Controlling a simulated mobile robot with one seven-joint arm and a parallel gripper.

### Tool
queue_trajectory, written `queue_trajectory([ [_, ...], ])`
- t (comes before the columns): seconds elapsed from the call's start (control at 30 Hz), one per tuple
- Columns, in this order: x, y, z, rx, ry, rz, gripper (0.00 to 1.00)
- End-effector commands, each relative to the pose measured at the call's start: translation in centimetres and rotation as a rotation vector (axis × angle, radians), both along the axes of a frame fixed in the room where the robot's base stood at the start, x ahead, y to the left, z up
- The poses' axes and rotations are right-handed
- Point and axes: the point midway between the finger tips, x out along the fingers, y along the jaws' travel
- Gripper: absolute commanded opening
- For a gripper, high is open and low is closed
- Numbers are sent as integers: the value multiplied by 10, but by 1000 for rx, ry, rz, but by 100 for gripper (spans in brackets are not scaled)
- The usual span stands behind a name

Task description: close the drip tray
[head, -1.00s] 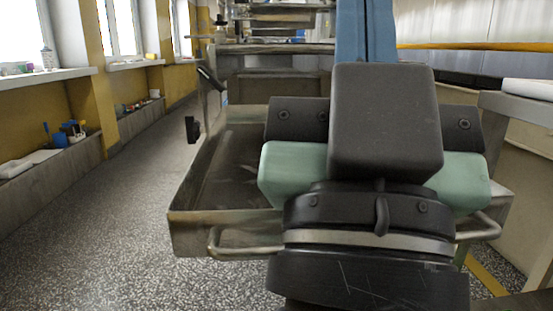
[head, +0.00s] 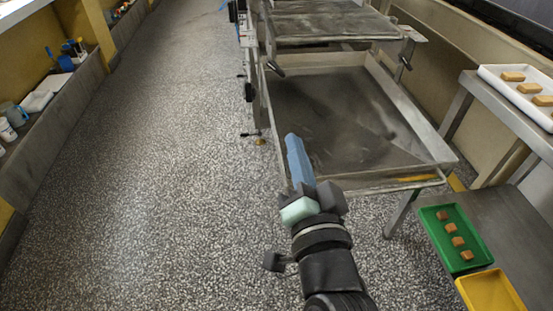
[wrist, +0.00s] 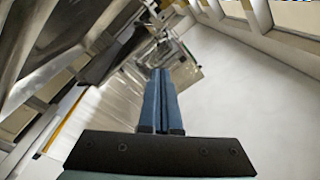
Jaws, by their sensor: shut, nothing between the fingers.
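The drip tray (head: 345,115) is a wide, shallow metal tray, pulled out toward me below the mesh of the machine. Its tubular handle (head: 400,187) runs along the front edge. My gripper (head: 291,138) has long blue fingers, shut and empty, at the tray's front left corner in the head view. The fingers overlap the left end of the tray's front in that view, and I cannot tell whether they touch it. In the wrist view, the shut blue fingers (wrist: 157,72) point ahead along metal framework, with nothing between them.
The enrober mesh (head: 330,22) is above the tray's far end. The speckled floor (head: 170,170) at left is clear.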

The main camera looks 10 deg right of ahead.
Motion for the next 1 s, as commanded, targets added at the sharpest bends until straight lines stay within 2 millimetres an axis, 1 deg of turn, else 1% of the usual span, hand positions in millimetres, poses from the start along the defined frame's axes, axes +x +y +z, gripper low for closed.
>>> queue_trajectory([
  [0.03, -12, -10, -18, 119, 93, -5, 0],
  [0.07, -19, -14, -33, 191, 134, -7, 0],
  [0.1, -31, -17, -52, 283, 186, -13, 0],
  [0.17, -48, -21, -76, 411, 250, -29, 0],
  [0.2, -60, -23, -91, 489, 286, -43, 0],
  [0.3, -85, -26, -117, 640, 346, -75, 0],
  [0.33, -91, -26, -122, 673, 358, -83, 0],
  [0.4, -101, -26, -132, 727, 376, -95, 0],
  [0.47, -104, -26, -137, 754, 383, -101, 0],
  [0.57, -100, -26, -141, 765, 385, -103, 0],
  [0.67, -87, -25, -144, 761, 383, -100, 0],
  [0.77, -70, -24, -150, 761, 384, -100, 0],
  [1.0, -22, -23, -164, 758, 383, -99, 0],
])
